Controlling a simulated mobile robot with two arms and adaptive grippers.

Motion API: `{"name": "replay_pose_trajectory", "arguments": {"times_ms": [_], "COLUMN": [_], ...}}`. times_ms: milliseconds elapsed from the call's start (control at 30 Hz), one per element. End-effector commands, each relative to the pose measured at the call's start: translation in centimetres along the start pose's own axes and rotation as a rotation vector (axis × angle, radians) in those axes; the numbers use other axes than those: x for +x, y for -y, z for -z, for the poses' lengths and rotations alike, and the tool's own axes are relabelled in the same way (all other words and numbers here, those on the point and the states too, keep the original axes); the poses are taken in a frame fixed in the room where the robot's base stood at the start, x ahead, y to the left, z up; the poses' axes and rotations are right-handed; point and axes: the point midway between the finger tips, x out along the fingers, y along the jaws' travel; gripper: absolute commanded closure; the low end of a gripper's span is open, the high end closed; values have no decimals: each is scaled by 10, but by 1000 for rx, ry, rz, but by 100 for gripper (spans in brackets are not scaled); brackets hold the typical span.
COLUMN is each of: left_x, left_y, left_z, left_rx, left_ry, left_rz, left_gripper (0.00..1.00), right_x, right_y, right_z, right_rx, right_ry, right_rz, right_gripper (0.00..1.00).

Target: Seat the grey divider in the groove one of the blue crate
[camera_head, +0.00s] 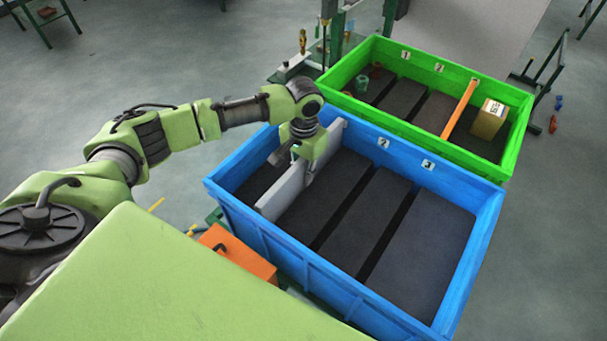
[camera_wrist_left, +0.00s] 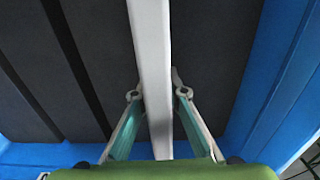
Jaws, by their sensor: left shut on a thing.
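The grey divider (camera_head: 284,193) stands upright across the blue crate (camera_head: 257,231), near its left end. It also shows edge-on in the left wrist view (camera_wrist_left: 150,45). My left gripper (camera_head: 297,164) is shut on the divider's upper edge near its middle, with one finger on each side; both fingers show in the left wrist view (camera_wrist_left: 158,94). The crate's floor has dark panels with grooves between them. Labels 2 (camera_head: 383,143) and 3 (camera_head: 428,164) show on the far wall; label 1 is not visible. The divider's lower edge and groove one are hidden. My right gripper is out of view.
A green crate (camera_head: 460,158) stands behind the blue one, with an orange divider (camera_head: 459,109) and a tan box (camera_head: 488,119) inside. An orange box (camera_head: 237,252) sits by the blue crate's near side. The blue crate's middle and right are empty.

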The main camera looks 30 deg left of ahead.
Motion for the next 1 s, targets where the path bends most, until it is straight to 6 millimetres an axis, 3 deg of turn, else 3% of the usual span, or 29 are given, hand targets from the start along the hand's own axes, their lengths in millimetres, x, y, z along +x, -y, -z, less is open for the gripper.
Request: {"name": "replay_pose_trajectory", "arguments": {"times_ms": [100, 300, 333, 400, 767, 1000], "left_x": [10, 12, 12, 12, 9, -25], "left_y": [0, 0, 0, 0, 0, 0], "left_z": [0, 0, 0, 0, 0, 2], "left_rx": [0, 0, 0, 0, 0, -1], "left_ry": [0, -2, -1, -1, -2, -5], "left_rz": [0, 0, 0, 0, 0, -1], "left_gripper": [100, 100, 81, 70, 70, 70], "right_x": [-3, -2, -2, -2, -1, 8], "right_y": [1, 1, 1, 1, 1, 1], "right_z": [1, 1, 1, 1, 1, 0], "right_rx": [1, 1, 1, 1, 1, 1], "right_ry": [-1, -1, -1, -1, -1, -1], "right_rz": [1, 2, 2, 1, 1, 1], "right_gripper": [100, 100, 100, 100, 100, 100]}}
